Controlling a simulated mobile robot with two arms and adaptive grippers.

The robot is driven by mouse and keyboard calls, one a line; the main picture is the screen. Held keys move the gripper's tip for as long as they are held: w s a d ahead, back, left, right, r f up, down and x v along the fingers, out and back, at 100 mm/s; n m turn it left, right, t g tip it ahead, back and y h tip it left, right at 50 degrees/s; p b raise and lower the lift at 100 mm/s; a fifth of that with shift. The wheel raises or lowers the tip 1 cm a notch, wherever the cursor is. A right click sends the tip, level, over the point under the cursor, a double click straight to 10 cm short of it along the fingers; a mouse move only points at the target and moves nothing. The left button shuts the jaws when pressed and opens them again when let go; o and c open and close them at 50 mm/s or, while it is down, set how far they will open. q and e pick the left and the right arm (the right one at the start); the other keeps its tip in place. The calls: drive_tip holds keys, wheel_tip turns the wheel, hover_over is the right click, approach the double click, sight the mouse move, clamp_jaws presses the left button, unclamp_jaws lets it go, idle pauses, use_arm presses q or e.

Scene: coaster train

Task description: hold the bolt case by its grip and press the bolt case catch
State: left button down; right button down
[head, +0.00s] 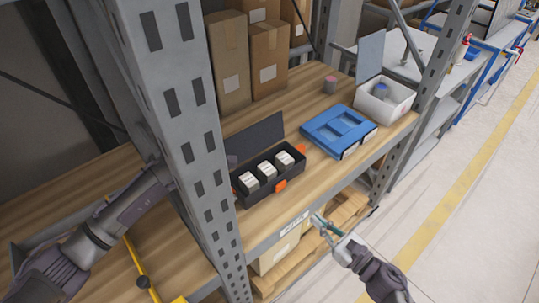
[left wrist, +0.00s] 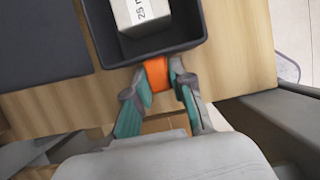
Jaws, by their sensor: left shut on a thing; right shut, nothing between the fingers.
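The bolt case (head: 238,193) is a dark open box on the wooden shelf, its dark lid (head: 257,140) raised at the back. White labelled packs (head: 265,172) stand inside. An orange catch (head: 281,185) shows on its front side and another orange part (head: 301,148) at its right end. In the left wrist view my left gripper (left wrist: 158,82) is shut on the orange grip (left wrist: 157,73) at the case's near end. In the head view the rack post hides most of that gripper. My right gripper (head: 321,217) is shut and empty, in front of and below the shelf edge, apart from the case.
A grey rack post (head: 190,130) stands between my left arm and the case. Cardboard boxes (head: 231,60) stand behind. The aisle floor is clear.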

use_arm(q)
drive_tip(key=c, duration=0.9)
unclamp_jaws()
